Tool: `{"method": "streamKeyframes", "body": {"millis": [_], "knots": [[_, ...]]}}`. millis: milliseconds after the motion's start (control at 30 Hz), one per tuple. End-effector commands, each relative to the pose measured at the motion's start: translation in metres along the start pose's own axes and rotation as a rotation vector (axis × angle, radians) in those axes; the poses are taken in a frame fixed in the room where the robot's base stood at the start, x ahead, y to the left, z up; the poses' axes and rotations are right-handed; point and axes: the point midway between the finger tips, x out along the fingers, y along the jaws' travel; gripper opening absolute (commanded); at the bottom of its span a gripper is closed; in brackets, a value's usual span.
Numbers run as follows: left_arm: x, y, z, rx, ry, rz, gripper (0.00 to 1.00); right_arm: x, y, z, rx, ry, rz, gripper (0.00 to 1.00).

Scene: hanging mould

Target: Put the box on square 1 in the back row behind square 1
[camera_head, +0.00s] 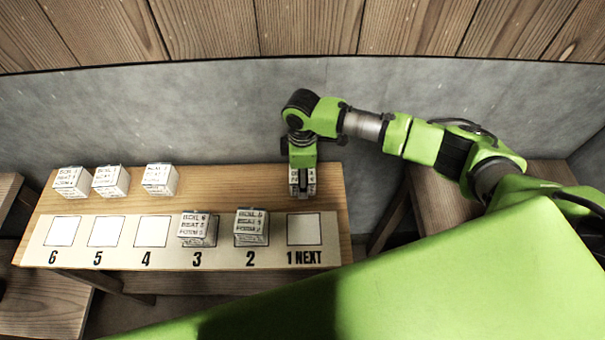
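Square 1 (305,230), marked "1 NEXT", is empty at the right end of the front row. A small white box with printed text (309,188) is in the back row area behind square 1. My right gripper (302,180) points down at this box from above and covers part of it. The fingers are too small and too hidden to tell whether they press on the box. I cannot tell whether the box rests on the wood or hangs just above it. My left gripper is not in view.
Boxes stand on square 2 (251,227) and square 3 (198,229). Squares 4 (150,232), 5 (106,232) and 6 (62,231) are empty, with boxes behind them (160,179) (110,182) (72,182). The wooden table (230,185) is bare behind squares 2 and 3. A grey wall (180,115) rises behind.

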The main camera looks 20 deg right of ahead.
Motion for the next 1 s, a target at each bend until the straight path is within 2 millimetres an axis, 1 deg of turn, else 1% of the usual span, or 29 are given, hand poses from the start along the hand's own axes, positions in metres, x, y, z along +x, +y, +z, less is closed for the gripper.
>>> {"method": "streamKeyframes", "body": {"millis": [233,367,467,700,800,900,1000], "knots": [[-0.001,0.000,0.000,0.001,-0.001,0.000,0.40,-0.002,0.000,0.000,0.000,0.000,0.001,0.65],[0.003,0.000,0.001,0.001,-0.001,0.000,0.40,-0.012,0.001,0.000,-0.001,0.001,0.002,0.65],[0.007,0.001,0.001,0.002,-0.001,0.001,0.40,-0.030,0.001,-0.001,-0.001,0.003,0.004,0.65],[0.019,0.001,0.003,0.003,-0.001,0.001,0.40,-0.082,0.001,-0.001,-0.001,0.003,0.005,0.65],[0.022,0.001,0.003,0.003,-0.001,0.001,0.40,-0.100,0.001,-0.001,-0.001,0.002,0.003,0.65],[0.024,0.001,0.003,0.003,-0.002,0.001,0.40,-0.113,0.001,0.000,0.001,0.001,0.001,0.65],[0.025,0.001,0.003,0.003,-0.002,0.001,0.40,-0.120,0.001,0.000,0.001,0.001,0.000,0.65]]}}
